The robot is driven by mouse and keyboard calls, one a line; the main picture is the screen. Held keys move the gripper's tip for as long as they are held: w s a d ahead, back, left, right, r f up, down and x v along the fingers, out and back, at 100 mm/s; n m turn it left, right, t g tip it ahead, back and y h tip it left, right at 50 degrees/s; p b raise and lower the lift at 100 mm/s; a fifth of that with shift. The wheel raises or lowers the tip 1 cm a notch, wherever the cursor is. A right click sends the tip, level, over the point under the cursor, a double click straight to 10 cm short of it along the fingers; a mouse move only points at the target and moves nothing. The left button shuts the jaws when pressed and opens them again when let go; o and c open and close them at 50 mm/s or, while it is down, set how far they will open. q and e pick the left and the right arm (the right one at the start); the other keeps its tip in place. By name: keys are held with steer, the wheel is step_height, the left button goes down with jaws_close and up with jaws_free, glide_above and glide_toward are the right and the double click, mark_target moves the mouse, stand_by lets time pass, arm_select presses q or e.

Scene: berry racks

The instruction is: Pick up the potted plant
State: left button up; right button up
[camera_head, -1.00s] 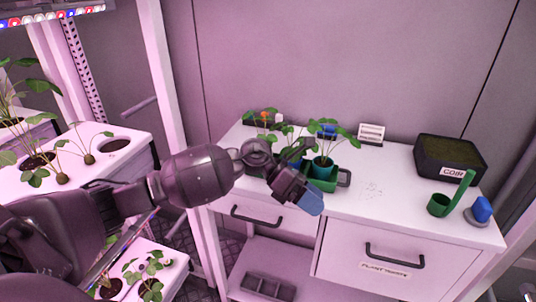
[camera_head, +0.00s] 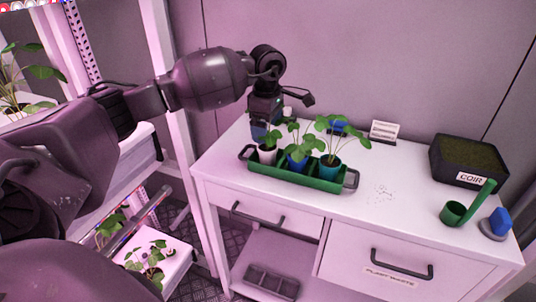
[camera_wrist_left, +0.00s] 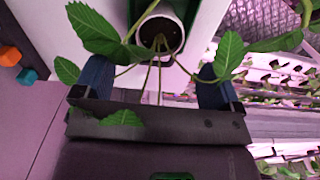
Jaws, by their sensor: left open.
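A green tray (camera_head: 310,182) on the white bench holds three potted plants in a row. The left plant is in a white pot (camera_head: 267,155), the middle one in a blue pot (camera_head: 296,163), the right one in a teal pot (camera_head: 329,168). My left gripper (camera_head: 264,132) points down at the white pot's plant, at the tray's left end. In the left wrist view the gripper (camera_wrist_left: 156,82) is open, with stems and leaves between and over its fingers. The white pot (camera_wrist_left: 176,12) lies just beyond the fingertips, not gripped. My right gripper is not in view.
A black coir box (camera_head: 468,160), a green scoop (camera_head: 455,212) and a blue-and-grey object (camera_head: 497,223) stand at the bench's right. A small sign (camera_head: 383,131) stands at the back. The bench between tray and scoop is mostly clear. Shelves with plants are at left.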

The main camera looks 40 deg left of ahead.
mark_target(268, 146)
arm_select(q)
steer(key=shift+d+f, duration=0.15)
steer(key=shift+f, duration=3.4)
steer(key=shift+c, duration=0.2)
steer(key=c, duration=1)
